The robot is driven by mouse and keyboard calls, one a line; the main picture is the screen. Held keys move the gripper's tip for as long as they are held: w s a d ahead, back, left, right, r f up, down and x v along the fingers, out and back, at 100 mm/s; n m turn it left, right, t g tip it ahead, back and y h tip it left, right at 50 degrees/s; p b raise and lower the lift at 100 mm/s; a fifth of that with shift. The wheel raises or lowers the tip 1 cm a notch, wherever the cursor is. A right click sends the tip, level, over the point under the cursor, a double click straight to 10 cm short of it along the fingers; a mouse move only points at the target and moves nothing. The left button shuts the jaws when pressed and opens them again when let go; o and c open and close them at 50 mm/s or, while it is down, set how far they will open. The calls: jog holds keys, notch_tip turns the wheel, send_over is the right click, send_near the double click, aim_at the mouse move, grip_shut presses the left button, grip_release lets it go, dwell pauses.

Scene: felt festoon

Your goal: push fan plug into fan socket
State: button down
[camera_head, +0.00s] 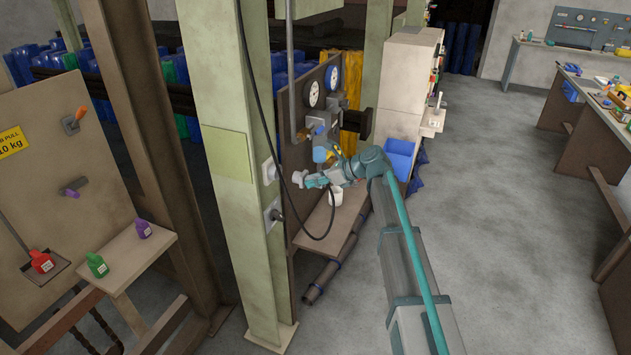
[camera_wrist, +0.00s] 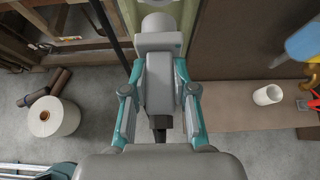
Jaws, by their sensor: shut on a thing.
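My gripper (camera_head: 313,180) is shut on the fan plug (camera_head: 298,178), a pale grey plug with a round front end. In the wrist view the grey plug body (camera_wrist: 159,78) lies between the teal fingers of my gripper (camera_wrist: 158,55). A black cable (camera_head: 281,190) loops down and back up to the plug's rear. The plug points left towards the pale green column (camera_head: 225,100). A light socket (camera_head: 269,170) is on the column's side, with a visible gap between it and the plug. A second socket fitting (camera_head: 272,213) is below it. No label tells which is the fan socket.
A brown panel with gauges (camera_head: 312,93) stands behind my gripper. A low shelf (camera_head: 332,222) carries a white cup (camera_head: 335,196); the cup also shows in the wrist view (camera_wrist: 267,95). The floor at right is open.

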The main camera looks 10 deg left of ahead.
aim_at(297, 172)
jog(key=shift+a, duration=0.1)
dwell(0.3)
jog(key=shift+w+a+p, duration=0.2)
jog(key=shift+a, duration=0.55)
jog(key=shift+w+a+p, duration=0.15)
jog(key=shift+w+a, duration=0.1)
jog(key=shift+a, duration=0.45)
jog(key=shift+w+a+p, duration=0.2)
jog(key=shift+a, duration=0.55)
jog(key=shift+w+a, duration=0.2)
jog(key=shift+a, duration=0.5)
jog(key=shift+w+a, duration=0.15)
jog(key=shift+a, duration=0.5)
jog(key=shift+w+a, duration=0.1)
jog(key=shift+a, duration=0.25)
jog(key=c, duration=0.8)
grip_release()
jog(key=shift+a, duration=0.1)
jog(key=shift+c, duration=0.2)
jog(key=v, duration=1.2)
